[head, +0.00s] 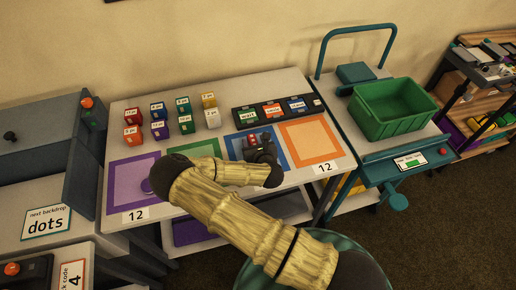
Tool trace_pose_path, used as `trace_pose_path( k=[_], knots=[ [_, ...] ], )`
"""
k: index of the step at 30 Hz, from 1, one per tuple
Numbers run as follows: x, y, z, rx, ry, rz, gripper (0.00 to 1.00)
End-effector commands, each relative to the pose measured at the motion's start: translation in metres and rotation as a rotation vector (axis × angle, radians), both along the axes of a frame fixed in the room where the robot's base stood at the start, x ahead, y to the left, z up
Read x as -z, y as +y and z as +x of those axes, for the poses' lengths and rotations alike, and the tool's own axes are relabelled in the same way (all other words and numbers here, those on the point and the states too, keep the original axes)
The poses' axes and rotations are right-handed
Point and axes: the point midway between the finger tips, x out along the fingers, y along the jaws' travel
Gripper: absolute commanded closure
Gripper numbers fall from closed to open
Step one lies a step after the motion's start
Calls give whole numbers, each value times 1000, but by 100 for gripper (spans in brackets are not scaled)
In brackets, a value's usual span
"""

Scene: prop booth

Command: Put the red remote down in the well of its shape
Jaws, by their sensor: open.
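My gripper (260,148) is small and dark in the head view, over the blue-framed square, with its jaws open. A small red patch (251,140) shows right at the gripper; I cannot tell whether it is the red remote, or whether it touches the jaws. A black tray (241,126) lies just behind the gripper. It has green, orange-red and blue labelled places in a row; their well shapes are too small to make out. My arm hides part of the table front.
Several small labelled boxes in red, blue, green, yellow and white, such as a red box (131,134), stand at the back left. Purple (115,192), green, blue and orange (327,153) squares line the table front. A green crate (392,124) stands on a cart at right.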

Motion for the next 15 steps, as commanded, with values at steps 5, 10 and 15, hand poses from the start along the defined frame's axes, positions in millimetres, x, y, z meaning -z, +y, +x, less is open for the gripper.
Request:
trace_pose_path(
  k=[5, 10, 15],
  knots=[
    [-6, -5, -16, 1, 1, -1, 50],
    [-16, -12, -40, 1, 1, -2, 50],
    [-27, -19, -66, 1, 1, -2, 50]
  ],
)
